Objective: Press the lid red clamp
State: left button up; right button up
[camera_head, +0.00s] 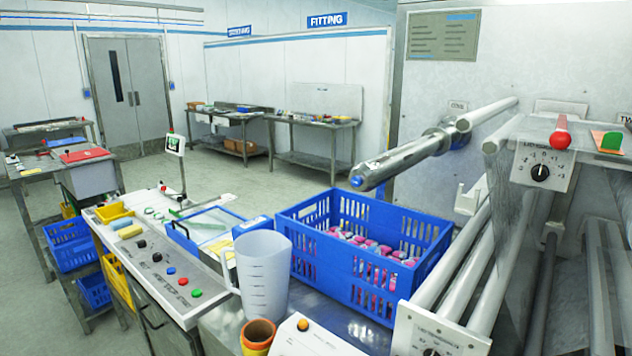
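A red clamp or knob (560,138) sticks out at the edge of a grey plate on the machine at the upper right, above a white panel with a black dial (540,172). I cannot tell whether it is pressed. A green knob (611,142) sits to its right. Neither of my grippers shows in this view, and nothing is seen touching the red clamp.
A metal cylinder (410,160) juts out toward the left from the machine. Below it, a blue crate (340,280) holds pink and grey pieces. A clear measuring jug (262,275), an orange roll (258,337) and a button panel (165,277) stand to the left.

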aim_at(560, 140)
jog(key=z, duration=1.55)
